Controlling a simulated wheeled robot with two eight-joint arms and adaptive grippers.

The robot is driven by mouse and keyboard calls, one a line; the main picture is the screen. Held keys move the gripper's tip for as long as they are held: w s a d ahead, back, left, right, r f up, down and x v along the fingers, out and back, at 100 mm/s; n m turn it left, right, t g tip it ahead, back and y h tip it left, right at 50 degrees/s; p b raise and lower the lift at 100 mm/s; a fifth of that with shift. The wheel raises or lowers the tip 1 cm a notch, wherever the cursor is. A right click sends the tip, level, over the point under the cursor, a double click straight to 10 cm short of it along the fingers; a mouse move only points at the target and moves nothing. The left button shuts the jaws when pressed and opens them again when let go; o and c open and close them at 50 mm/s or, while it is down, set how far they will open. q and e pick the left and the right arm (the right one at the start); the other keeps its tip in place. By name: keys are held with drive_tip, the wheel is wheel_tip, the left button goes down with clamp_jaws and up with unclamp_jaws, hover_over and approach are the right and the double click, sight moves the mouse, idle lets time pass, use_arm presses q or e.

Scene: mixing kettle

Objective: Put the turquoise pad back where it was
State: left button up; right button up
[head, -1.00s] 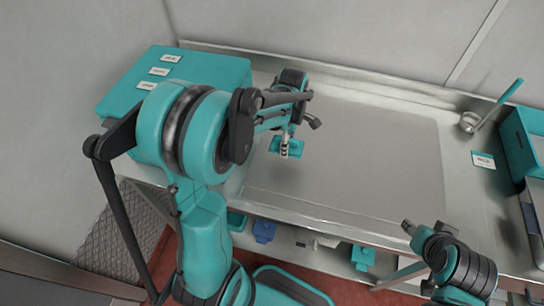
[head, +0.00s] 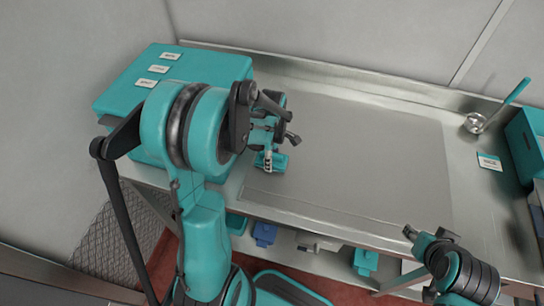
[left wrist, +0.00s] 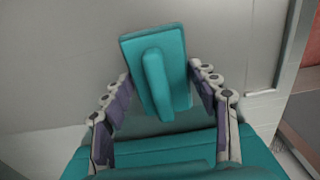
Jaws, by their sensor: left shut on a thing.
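The turquoise pad (head: 279,162) is a small flat block. In the left wrist view the pad (left wrist: 177,68) shows a raised ridge along its face and stands between the two finger rows. My left gripper (head: 268,156) is shut on it, over the left part of the steel table (head: 350,220), near the turquoise box. I cannot tell how high the pad is above the table. My right gripper (head: 408,232) is at the table's front right. Its fingers are too small to read.
A turquoise box (head: 205,65) with several white labels stands at the table's left end. A ladle (head: 500,105) and a small label card (head: 489,162) are at the right. Blue (head: 265,233) and turquoise (head: 365,261) items sit below the table's front edge. The table's middle is clear.

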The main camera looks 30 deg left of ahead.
use_arm(q)
drive_tip(key=o, duration=0.7)
drive_tip(key=shift+f, duration=0.2)
drive_tip(key=o, duration=0.4)
drive_tip(key=shift+r, duration=0.15)
drive_tip(key=shift+r, duration=0.35)
wheel_tip(320, 180, up, 11)
drive_tip(key=p, duration=0.4)
drive_tip(key=s+d+r+m+t, duration=0.3)
drive_tip(key=s+d+m, duration=0.2)
drive_tip(key=m, duration=0.5)
drive_tip(key=s+d+r+m+t, duration=0.3)
drive_tip(key=s+d+m+t, duration=0.1)
drive_tip(key=m, duration=0.6)
drive_tip(key=shift+s+d+m, duration=0.3)
drive_tip(key=shift+s+d, duration=0.45)
drive_tip(key=shift+s, duration=0.25)
